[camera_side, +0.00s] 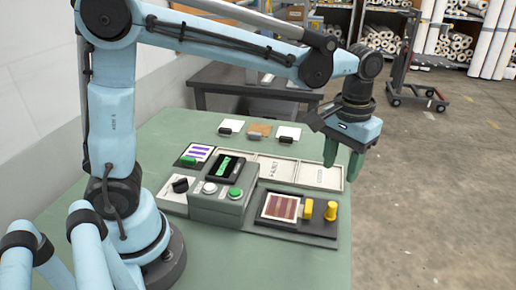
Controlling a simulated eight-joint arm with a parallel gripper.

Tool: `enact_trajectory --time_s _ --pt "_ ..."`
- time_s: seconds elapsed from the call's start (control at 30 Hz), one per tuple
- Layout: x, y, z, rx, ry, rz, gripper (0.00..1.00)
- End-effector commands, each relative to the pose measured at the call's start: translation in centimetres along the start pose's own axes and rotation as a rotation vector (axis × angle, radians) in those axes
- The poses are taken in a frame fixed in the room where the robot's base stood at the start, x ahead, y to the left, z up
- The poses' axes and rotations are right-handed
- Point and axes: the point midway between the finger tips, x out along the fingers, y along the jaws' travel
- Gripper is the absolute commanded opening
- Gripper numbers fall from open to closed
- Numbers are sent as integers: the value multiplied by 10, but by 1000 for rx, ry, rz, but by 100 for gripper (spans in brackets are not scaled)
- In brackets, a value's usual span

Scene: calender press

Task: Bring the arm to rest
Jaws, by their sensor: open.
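My gripper (343,160) hangs pointing down from the blue arm, at the right edge of the green table (165,135). Its two green fingers are apart with nothing between them. The fingertips are above or near the right end of a pale tray (280,168) with marked compartments; I cannot tell the exact height. The arm reaches from its base on the left across the table.
A grey control box (222,203) with buttons and a dark screen stands mid-table. A dark panel (297,231) with a striped swatch and yellow knobs lies to its right. Several small samples (259,131) lie behind. A dark bench (250,85) stands beyond.

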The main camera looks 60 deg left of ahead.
Motion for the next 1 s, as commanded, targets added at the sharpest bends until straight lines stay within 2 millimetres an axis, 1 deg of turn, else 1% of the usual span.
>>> enact_trajectory --time_s 0.3,0.43,0.57,0.73,0.87,1.0 --pt "-1 -1 0 0 2 1 48" --pt "-5 -9 5 7 32 13 48" --pt "-12 -28 15 25 109 40 48" --pt "-17 -56 34 60 243 69 48" --pt "-16 -76 48 86 349 78 48" --pt "-10 -94 64 113 461 75 48"
